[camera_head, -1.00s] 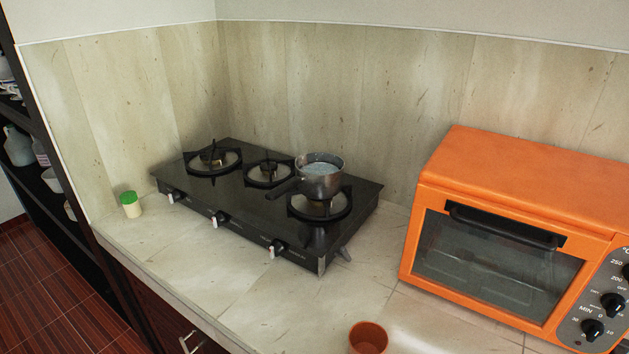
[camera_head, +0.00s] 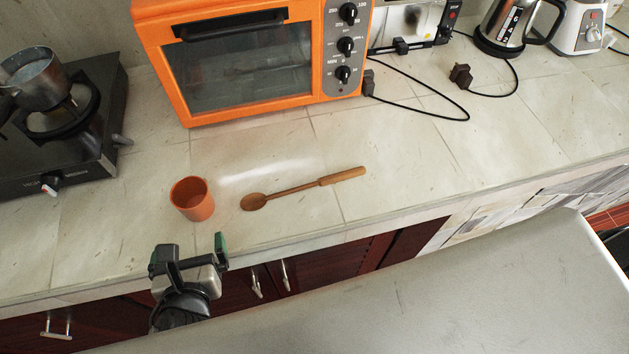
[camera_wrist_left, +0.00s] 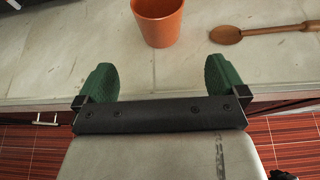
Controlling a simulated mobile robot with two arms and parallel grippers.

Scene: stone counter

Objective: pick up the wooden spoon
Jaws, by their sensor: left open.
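The wooden spoon (camera_head: 303,188) lies flat on the stone counter, its bowl to the left and its handle to the upper right. It also shows at the right of the left wrist view (camera_wrist_left: 262,32), with part of the handle cut off by the frame edge. My left gripper (camera_head: 190,244) is open and empty at the counter's front edge, below and left of the spoon. Its green fingertips (camera_wrist_left: 161,82) stand wide apart in the left wrist view. Nothing touches the spoon. My right gripper is not in view.
An orange cup (camera_head: 192,199) stands just left of the spoon's bowl, ahead of my left gripper. An orange oven (camera_head: 250,62) stands behind. A stove (camera_head: 70,130) with a pot (camera_head: 34,80) is at the left. Black cables (camera_head: 425,110) lie at the right.

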